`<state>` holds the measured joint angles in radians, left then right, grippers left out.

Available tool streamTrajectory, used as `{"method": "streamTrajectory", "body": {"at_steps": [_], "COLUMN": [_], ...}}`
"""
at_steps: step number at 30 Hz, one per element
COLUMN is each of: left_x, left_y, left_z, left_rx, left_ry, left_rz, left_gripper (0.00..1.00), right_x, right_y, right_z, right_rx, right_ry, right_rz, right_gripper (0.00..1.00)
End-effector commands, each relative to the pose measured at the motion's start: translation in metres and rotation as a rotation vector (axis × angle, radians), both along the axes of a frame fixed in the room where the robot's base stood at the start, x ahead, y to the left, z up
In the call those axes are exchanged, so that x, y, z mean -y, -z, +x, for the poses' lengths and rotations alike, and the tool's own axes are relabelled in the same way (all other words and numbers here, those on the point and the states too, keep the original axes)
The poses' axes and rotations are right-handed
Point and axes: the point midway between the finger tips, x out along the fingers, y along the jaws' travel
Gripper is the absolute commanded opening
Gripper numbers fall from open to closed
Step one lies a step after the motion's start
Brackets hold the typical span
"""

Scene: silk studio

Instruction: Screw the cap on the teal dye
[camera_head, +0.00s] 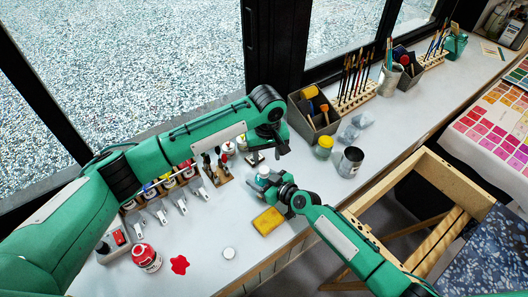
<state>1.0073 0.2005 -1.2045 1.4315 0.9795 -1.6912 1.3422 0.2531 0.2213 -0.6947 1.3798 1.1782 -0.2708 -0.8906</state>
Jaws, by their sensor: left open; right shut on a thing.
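A small jar with a pale teal top (263,173), likely the teal dye, stands at the middle of the table, partly hidden by my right gripper. My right gripper (268,183) is shut on it from the right side. My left gripper (255,158) hangs open just behind and above the jar, apart from it, as far as I can tell. A small white round cap (229,253) lies flat near the front edge. I cannot tell which jar it belongs to, nor whether the teal jar has a cap on.
A yellow sponge (268,221) lies just in front of the jar. A red jar (145,258) and a red spill (179,265) are at front left. A yellow jar (323,147), a metal can (349,162) and a grey caddy (313,112) stand right. Clips and bottles crowd the left.

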Motion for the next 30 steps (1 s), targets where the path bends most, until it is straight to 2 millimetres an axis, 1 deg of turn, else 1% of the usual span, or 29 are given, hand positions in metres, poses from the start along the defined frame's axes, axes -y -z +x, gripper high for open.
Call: {"method": "streamTrajectory", "body": {"at_steps": [2, 6, 11, 23, 26, 30], "left_x": [0.002, -0.002, -0.007, -0.009, -0.009, -0.009], "left_y": [-0.005, -0.014, -0.018, -0.018, -0.012, 0.007], "left_z": [-0.001, 0.0, 0.0, 0.0, 0.0, 0.0], "left_rx": [-0.003, -0.007, -0.012, -0.013, -0.013, -0.014], "left_ry": [-0.091, -0.247, -0.354, -0.375, -0.375, -0.375], "left_rz": [-0.006, -0.004, 0.0, 0.003, 0.004, 0.004], "left_gripper": [0.47, 0.47, 0.47, 0.47, 0.47, 0.47], "right_x": [0.001, 0.001, 0.001, 0.0, 0.0, 0.0], "right_y": [0.0, 0.0, 0.0, 0.0, 0.0, 0.0], "right_z": [0.0, 0.0, 0.0, 0.0, 0.0, 0.0], "right_rx": [0.0, 0.0, 0.0, 0.0, 0.0, 0.0], "right_ry": [0.001, 0.001, 0.001, 0.0, 0.0, 0.0], "right_rz": [-0.002, -0.002, -0.002, 0.0, 0.0, 0.0], "right_gripper": [0.0, 0.0, 0.0, 0.0, 0.0, 0.0]}}
